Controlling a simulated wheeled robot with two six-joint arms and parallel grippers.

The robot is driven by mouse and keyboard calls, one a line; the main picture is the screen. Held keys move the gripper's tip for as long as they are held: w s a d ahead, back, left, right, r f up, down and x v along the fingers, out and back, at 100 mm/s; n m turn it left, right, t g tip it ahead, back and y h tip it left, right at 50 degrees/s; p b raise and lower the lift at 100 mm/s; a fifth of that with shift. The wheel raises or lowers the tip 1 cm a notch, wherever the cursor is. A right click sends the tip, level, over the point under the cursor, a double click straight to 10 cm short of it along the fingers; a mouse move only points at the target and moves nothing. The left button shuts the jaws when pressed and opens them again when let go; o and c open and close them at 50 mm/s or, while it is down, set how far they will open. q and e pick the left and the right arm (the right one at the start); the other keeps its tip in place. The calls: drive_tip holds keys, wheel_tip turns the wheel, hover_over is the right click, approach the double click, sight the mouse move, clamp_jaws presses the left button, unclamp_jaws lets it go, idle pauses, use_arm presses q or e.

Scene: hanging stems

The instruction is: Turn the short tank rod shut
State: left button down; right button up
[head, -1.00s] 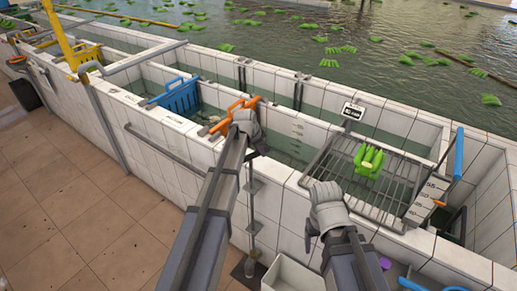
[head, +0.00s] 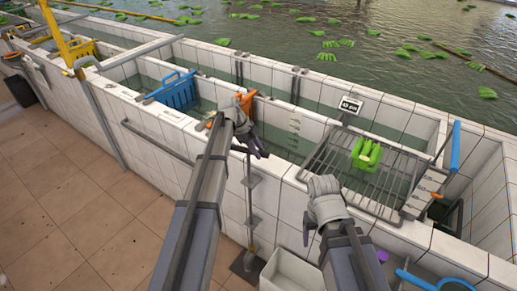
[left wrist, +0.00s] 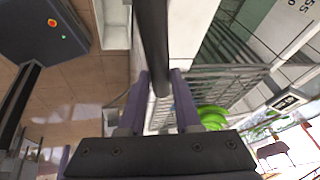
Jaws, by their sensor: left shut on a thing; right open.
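A thin grey upright rod (head: 249,195) stands against the front of the white tiled tank wall, passing through small brackets. My left gripper (head: 258,148) is at its upper end. In the left wrist view, a dark rod (left wrist: 154,45) runs between the purple fingers of my left gripper (left wrist: 159,95), which is shut on it. The rod's top is partly hidden by the gripper in the head view, and I cannot tell how far it is turned. My right gripper (head: 308,232) is open and empty, in front of the wall below the wire rack.
A wire rack (head: 335,175) with a green bundle (head: 367,153) lies over the tank to the right. A blue basket (head: 177,86) and an orange item (head: 247,101) are at the tanks further left. A white bin (head: 290,270) stands below. The tiled floor at left is clear.

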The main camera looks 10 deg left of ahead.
use_arm(q)
drive_tip(key=shift+s+a+m+g, duration=0.1)
drive_tip(key=shift+s+m+g, duration=0.2)
drive_tip(key=shift+m, duration=0.45)
drive_tip(key=shift+s+a+m+g, duration=0.1)
drive_tip(key=shift+s+m+g, duration=0.15)
drive_tip(key=shift+m, duration=0.5)
drive_tip(key=c, duration=0.6)
unclamp_jaws()
drive_tip(key=p+v, duration=0.7)
drive_tip(key=shift+a+r, duration=0.3)
drive_tip(key=shift+r, duration=0.05)
